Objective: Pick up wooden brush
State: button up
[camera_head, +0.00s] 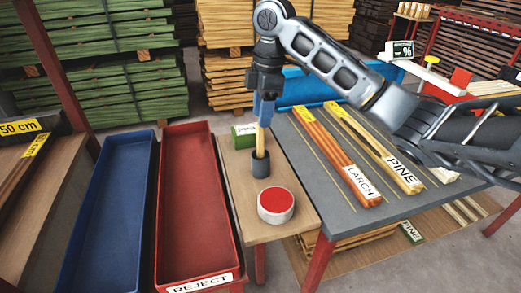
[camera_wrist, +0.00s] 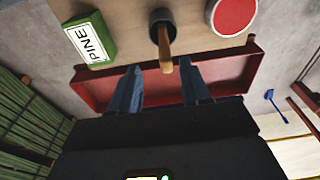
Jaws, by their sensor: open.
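The wooden brush (camera_head: 260,142) stands upright in a small dark cup (camera_head: 261,165) on the wooden side table. Only its pale wooden handle shows; its lower end is hidden in the cup. My gripper (camera_head: 263,112) is directly above the cup, pointing down, with its blue fingers at the top of the handle. In the wrist view the handle (camera_wrist: 166,50) rises from the cup (camera_wrist: 158,18), and its end lies near the gap between my open fingers (camera_wrist: 160,74). I cannot tell whether a finger touches it.
A round red-topped tub (camera_head: 276,204) stands close in front of the cup. A green PINE block (camera_head: 243,132) is behind it. A red REJECT bin (camera_head: 197,205) and a blue bin (camera_head: 112,200) are left. Larch and pine strips lie on the grey table (camera_head: 300,165) at right.

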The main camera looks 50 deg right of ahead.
send_over(260, 157)
jog(key=f, duration=0.4)
jog(key=shift+w+d+f+p, duration=0.15)
jog(key=shift+w+d+p, duration=0.05)
jog(key=shift+d+p, duration=0.15)
jog(key=shift+a+f, duration=0.1)
jog(key=shift+f, duration=0.55)
jog(key=shift+c, duration=0.3)
grip_shut()
